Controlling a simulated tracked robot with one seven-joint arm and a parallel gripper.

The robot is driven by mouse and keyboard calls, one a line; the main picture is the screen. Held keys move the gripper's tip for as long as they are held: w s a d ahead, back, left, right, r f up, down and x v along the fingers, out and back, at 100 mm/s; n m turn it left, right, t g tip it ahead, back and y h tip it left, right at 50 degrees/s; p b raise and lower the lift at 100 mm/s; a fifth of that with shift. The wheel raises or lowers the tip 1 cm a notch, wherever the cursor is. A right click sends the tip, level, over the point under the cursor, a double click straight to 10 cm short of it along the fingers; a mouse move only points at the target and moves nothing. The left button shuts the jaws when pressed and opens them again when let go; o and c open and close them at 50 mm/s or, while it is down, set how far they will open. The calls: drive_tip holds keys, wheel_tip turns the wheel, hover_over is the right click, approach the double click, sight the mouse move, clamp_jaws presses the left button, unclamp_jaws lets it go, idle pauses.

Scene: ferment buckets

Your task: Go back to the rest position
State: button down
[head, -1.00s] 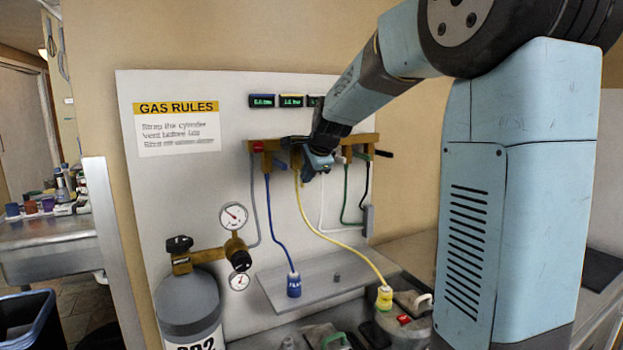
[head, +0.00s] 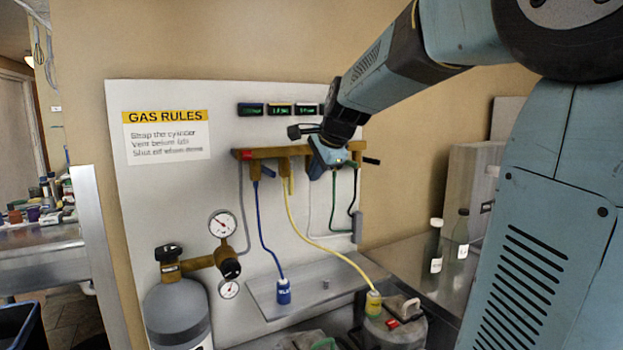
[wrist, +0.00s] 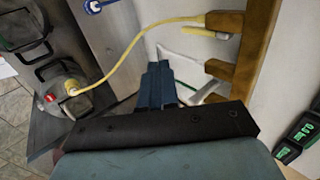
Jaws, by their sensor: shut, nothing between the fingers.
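My gripper (wrist: 162,84) is shut and empty in the wrist view, its two blue fingers together. In the head view my gripper (head: 318,172) is in front of the brass manifold (head: 270,153) on the white board, toward its right part. I cannot tell whether it touches the manifold. My arm reaches in from the upper right and hides part of the manifold and board.
Blue hose (head: 259,222) and yellow hose (head: 300,236) hang from the manifold to a shelf and a bucket lid. A grey gas cylinder (head: 177,312) with gauges stands left. Two bottles (head: 436,246) stand on the counter at right.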

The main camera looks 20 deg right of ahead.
drive_tip(key=s+f+n, duration=0.3)
drive_tip(key=s+n, duration=0.2)
drive_tip(key=s, duration=0.4)
drive_tip(key=s+f+n+g+h, duration=0.1)
drive_tip(key=s+f+n, duration=0.3)
drive_tip(key=s, duration=0.5)
drive_tip(key=s+f+n+g, duration=0.1)
drive_tip(key=s+f+n, duration=0.2)
drive_tip(key=s+n, duration=0.3)
drive_tip(key=s, duration=0.3)
drive_tip(key=shift+s+a+f+n, duration=0.2)
drive_tip(key=shift+s+a+n, duration=0.15)
drive_tip(key=shift+n, duration=0.05)
